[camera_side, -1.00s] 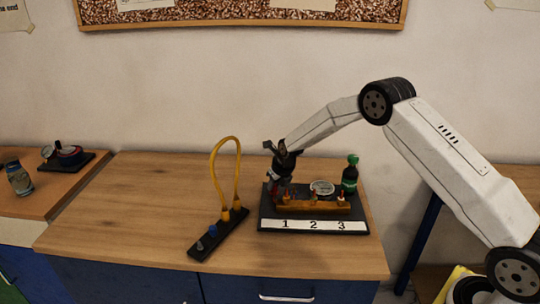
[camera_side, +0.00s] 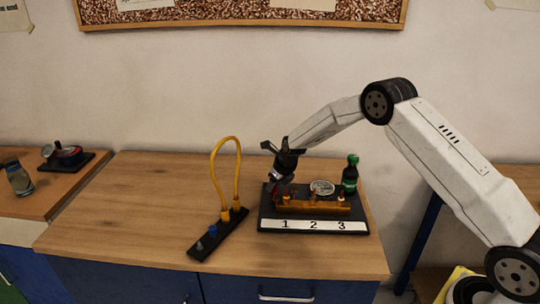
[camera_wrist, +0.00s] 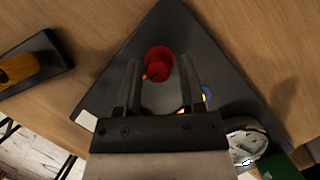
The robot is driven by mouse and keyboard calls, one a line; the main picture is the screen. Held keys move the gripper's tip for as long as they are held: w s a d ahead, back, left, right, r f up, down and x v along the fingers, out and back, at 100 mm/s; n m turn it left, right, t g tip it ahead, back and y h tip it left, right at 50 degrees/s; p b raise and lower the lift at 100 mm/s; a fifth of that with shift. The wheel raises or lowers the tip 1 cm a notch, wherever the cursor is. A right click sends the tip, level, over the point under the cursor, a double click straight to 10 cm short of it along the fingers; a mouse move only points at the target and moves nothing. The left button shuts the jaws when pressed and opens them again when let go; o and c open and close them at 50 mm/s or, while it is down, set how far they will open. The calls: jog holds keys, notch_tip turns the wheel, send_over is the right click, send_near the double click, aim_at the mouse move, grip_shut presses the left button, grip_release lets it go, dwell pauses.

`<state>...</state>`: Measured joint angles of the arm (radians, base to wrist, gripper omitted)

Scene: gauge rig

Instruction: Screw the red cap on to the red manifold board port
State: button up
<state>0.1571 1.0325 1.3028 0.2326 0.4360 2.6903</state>
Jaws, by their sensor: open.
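A red cylindrical piece (camera_wrist: 160,60) stands on the dark board (camera_wrist: 232,98) in the wrist view, between and just beyond my fingertips. I cannot tell whether it is the red cap, the port or both. My gripper (camera_wrist: 160,70) is open, with one finger on each side of it and visible gaps. In the side view my gripper (camera_side: 279,179) is low over the left back part of the board (camera_side: 359,213) and hides most of the red piece. The orange-brown manifold block (camera_side: 325,208) carries small ports above the labels 1, 2 and 3.
A dark strip (camera_side: 212,243) with a tall yellow hose loop (camera_side: 212,170) lies to the left. The wooden tabletop (camera_side: 130,220) is clear further left.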

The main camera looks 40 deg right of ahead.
jog(key=shift+n+y, duration=0.6)
jog(key=shift+n, duration=0.9)
jog(key=shift+n, duration=0.3)
jog(key=shift+n+y, duration=0.3)
jog(key=shift+n, duration=0.2)
jog(key=shift+n+g+y, duration=0.5)
jog(key=shift+n+g, duration=0.1)
jog(key=shift+n, duration=1)
jog(key=shift+n, duration=0.4)
jog(key=shift+n+g+y, duration=0.5)
jog(key=shift+n+g, duration=0.3)
jog(key=shift+n, duration=1.2)
jog(key=shift+n+g, duration=0.9)
jog(key=shift+n, duration=1.5)
